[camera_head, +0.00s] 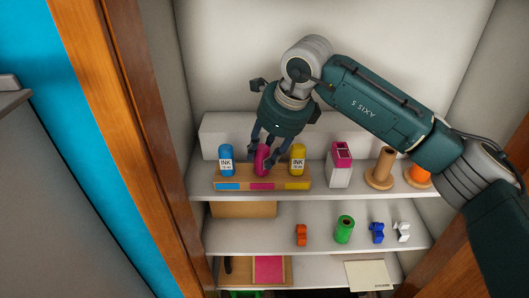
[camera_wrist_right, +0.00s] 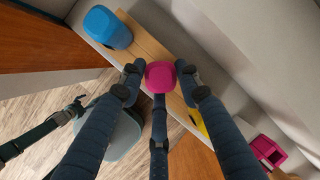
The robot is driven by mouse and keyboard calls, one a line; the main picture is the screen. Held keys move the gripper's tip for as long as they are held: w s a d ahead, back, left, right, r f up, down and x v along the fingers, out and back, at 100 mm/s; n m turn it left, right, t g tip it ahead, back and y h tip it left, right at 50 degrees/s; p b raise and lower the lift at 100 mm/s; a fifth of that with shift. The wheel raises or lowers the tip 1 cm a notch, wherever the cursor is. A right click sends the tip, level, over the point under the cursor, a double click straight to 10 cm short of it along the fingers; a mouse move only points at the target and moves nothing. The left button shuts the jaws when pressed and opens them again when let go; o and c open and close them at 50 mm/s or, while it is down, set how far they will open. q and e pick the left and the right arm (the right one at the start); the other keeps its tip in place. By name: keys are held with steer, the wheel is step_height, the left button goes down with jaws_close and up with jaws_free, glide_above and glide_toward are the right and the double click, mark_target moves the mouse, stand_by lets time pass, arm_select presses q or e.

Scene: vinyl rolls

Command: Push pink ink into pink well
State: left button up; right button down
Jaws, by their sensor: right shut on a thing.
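The pink ink (camera_head: 262,160) is a rounded bottle in the middle of a wooden holder (camera_head: 221,178), above its pink front label. My right gripper (camera_head: 263,155) is shut on it from above. In the right wrist view the pink ink (camera_wrist_right: 160,75) shows between the fingers. The lower part of the bottle is hidden, so I cannot tell how deep it sits in the pink well. A dark arm end, apparently my left gripper (camera_wrist_right: 76,106), shows small at the left of the wrist view; its jaws are unclear.
A blue ink (camera_head: 226,158) and a yellow ink (camera_head: 298,158) stand close on either side in the holder. A white and pink box (camera_head: 340,165), a brown spool (camera_head: 382,168) and an orange spool (camera_head: 419,174) stand to the right. A white block lies behind.

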arm_select(q)
steer(key=shift+s+a, duration=0.1)
steer(key=shift+a, duration=0.1)
arm_select(e)
steer(key=shift+s+f, duration=0.1)
steer(key=shift+f, duration=0.2)
steer(key=c, duration=1.4)
jaws_free()
steer(key=o, duration=0.7)
steer(key=shift+r, duration=0.1)
steer(key=shift+o, duration=0.2)
steer(key=shift+r, duration=0.1)
steer(key=shift+p+v, duration=0.9)
steer(key=shift+v, duration=1.2)
arm_select(q)
steer(key=shift+s+a+r+p, duration=0.1)
steer(key=shift+a+r+p, duration=0.2)
steer(key=shift+r, duration=0.35)
steer(key=shift+s+a+r+p, duration=0.15)
steer(key=shift+a+r, duration=0.1)
steer(key=shift+r, duration=0.35)
arm_select(e)
steer(key=shift+v, duration=1.3)
arm_select(q)
steer(key=shift+w, duration=0.1)
